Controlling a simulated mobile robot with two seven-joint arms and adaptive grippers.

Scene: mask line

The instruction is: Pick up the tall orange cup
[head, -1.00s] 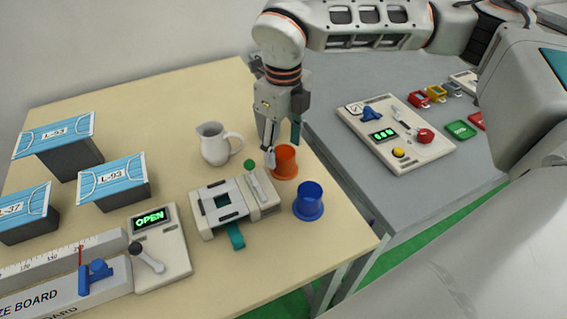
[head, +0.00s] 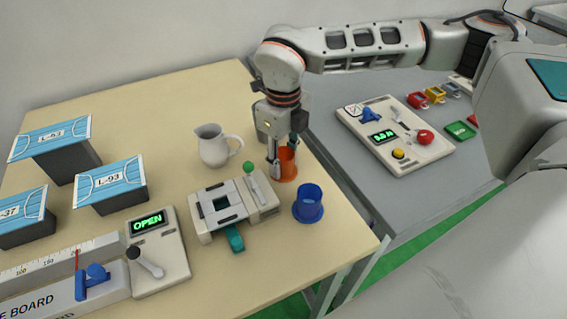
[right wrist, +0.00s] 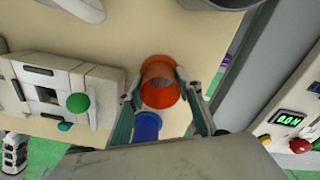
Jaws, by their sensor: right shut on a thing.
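The tall orange cup (head: 287,164) stands on the wooden table, to the right of the white pitcher and behind the blue cup. My right gripper (head: 283,168) has come down over it and is shut on it, with a finger on either side. In the right wrist view the orange cup (right wrist: 160,84) sits between the two fingers of my right gripper (right wrist: 160,90). In the head view the gripper hides part of the cup. I cannot tell any gap between the cup and the table. My left gripper is not in view.
A blue cup (head: 308,204) stands close in front. A white fixture with a green-knobbed lever (head: 232,205) is at the left front. A white pitcher (head: 213,146) stands to the left. A grey table (head: 350,170) with a control panel (head: 395,134) lies to the right.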

